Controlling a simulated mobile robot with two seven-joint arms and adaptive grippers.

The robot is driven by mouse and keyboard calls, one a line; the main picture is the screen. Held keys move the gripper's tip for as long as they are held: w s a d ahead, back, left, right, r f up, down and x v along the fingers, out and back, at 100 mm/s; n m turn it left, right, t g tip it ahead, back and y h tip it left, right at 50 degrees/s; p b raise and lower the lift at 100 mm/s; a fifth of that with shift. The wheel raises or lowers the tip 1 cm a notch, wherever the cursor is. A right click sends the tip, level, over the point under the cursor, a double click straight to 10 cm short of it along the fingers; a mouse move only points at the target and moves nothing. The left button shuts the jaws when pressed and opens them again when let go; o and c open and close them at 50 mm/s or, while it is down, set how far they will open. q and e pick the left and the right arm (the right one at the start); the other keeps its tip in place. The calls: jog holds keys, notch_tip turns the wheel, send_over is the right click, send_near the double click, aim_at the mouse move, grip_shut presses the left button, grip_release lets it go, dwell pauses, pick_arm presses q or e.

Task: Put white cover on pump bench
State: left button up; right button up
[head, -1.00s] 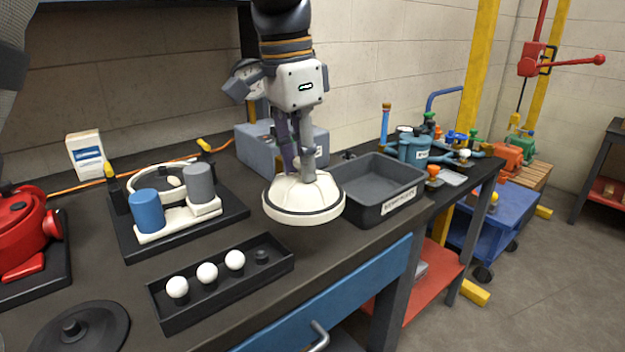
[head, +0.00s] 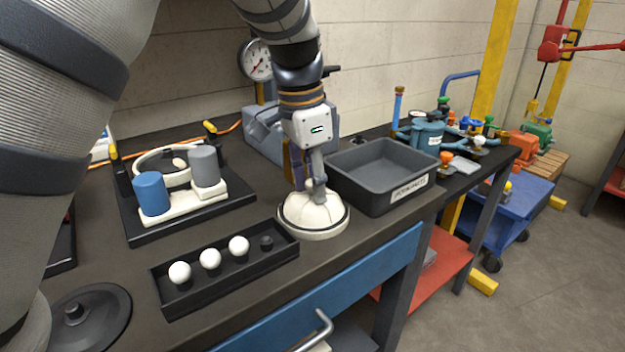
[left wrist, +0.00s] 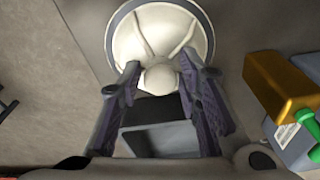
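The white cover (head: 312,217) is a shallow round dome with ribs, a dark rim and a knob on top. My left gripper (head: 316,186) points down and is shut on the cover's knob. In the left wrist view, the fingers (left wrist: 162,90) flank the knob of the cover (left wrist: 140,38). The cover is roughly level by the worktable's front edge; I cannot tell whether it touches the top. A teal pump (head: 425,136) with coloured valves stands on the dark bench at the back right. My right gripper is not in view.
Left of the cover lies a black tray (head: 215,284) with white balls. A grey bin (head: 385,200) stands right of it. Blue and grey cylinders (head: 152,194) stand on a black base. A black lid (head: 92,318) lies front left. A blue cart (head: 520,212) stands beyond the table.

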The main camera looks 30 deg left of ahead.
aim_at(305, 199)
pick_arm(q)
notch_tip(305, 199, up, 12)
jog(key=s, duration=0.1)
jog(key=shift+s+a, duration=0.2)
jog(key=shift+a, duration=0.15)
dwell(0.4)
